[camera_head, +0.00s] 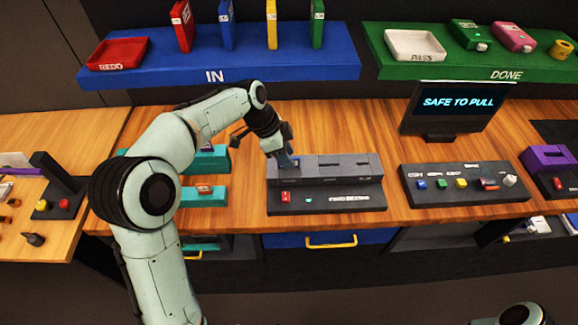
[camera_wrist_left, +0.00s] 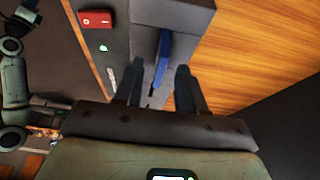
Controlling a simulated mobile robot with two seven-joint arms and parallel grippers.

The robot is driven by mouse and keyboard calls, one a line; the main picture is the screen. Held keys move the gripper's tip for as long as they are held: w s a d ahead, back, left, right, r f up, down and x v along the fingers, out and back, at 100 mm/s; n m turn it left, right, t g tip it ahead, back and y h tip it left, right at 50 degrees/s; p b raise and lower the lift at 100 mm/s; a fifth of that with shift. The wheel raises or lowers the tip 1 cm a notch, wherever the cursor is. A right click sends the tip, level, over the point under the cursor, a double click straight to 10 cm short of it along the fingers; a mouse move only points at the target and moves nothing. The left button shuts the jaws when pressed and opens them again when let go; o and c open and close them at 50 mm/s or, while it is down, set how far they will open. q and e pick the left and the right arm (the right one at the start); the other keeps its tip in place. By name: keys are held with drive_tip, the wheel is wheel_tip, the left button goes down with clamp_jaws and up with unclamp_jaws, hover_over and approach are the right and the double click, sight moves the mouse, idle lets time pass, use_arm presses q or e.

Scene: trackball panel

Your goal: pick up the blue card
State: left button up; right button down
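A thin blue card (camera_wrist_left: 162,58) stands on edge in the slot of a grey block (camera_wrist_left: 178,14), seen in the left wrist view. In the head view, only a little blue shows at my left gripper (camera_head: 287,160), over the left end of the grey block (camera_head: 335,165). In the left wrist view, the two dark fingers of my left gripper (camera_wrist_left: 158,88) are apart, one on each side of the card, with gaps visible. Another upright blue piece (camera_head: 226,25) stands on the blue shelf. Part of my right arm (camera_wrist_left: 15,85) shows; its fingers cannot be made out.
The blue IN shelf (camera_head: 300,68) holds a red tray (camera_head: 117,54) and upright coloured pieces. A screen (camera_head: 458,108) reads SAFE TO PULL. A button panel (camera_head: 460,186) sits right of the block, teal stands (camera_head: 203,195) left. The wooden counter behind the block is clear.

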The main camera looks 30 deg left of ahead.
use_arm(q)
drive_tip(key=shift+d+f, duration=0.1)
drive_tip(key=shift+f, duration=0.1)
clamp_jaws()
